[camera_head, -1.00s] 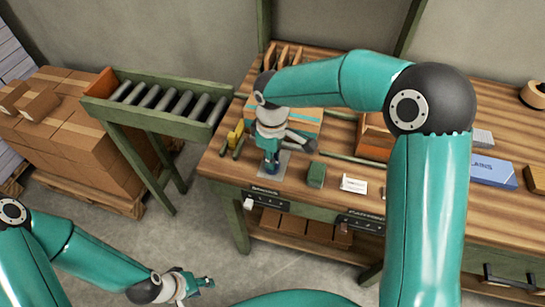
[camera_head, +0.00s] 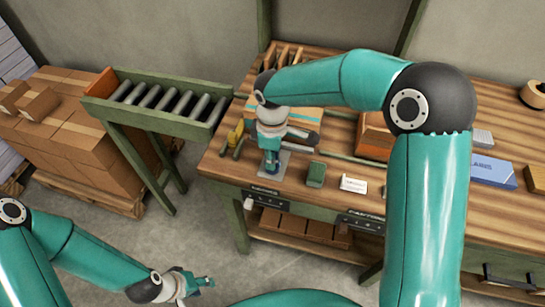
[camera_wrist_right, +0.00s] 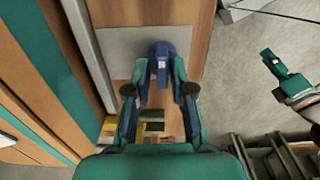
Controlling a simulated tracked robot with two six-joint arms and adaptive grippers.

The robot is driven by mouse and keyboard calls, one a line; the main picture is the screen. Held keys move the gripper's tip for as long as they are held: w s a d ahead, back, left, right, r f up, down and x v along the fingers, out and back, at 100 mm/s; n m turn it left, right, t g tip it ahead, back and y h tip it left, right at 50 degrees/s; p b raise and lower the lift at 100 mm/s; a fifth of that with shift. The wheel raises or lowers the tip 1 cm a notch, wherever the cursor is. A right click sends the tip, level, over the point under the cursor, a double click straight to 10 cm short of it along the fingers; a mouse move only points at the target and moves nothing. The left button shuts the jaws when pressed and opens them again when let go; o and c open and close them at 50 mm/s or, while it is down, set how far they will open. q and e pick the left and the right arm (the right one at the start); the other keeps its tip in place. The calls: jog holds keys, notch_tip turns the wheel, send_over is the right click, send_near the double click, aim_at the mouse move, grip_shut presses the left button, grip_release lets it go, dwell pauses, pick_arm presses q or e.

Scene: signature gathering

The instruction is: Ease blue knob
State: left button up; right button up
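The blue knob (camera_wrist_right: 163,62) stands up from a grey plate (camera_wrist_right: 118,47) in the right wrist view. My right gripper (camera_wrist_right: 162,78) has its fingertips on both sides of the knob and looks shut on it. In the head view my right gripper (camera_head: 271,168) points down over the grey plate (camera_head: 285,158) at the bench's front left. The knob is mostly hidden there. My left gripper (camera_head: 205,282) hangs low in front of the bench, away from everything. Its fingers are too small to tell open from shut.
A green block (camera_head: 315,174) and a white card (camera_head: 353,184) lie right of the plate. Small yellow items (camera_head: 235,133) stand to its left. A roller conveyor (camera_head: 160,104) adjoins the bench's left. A blue box (camera_head: 493,172) lies far right.

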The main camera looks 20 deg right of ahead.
jog(key=shift+o, duration=0.6)
jog(key=shift+r, duration=0.1)
notch_tip(320, 180, up, 12)
jog(key=shift+f, duration=0.2)
jog(key=shift+s, duration=0.1)
dwell(0.3)
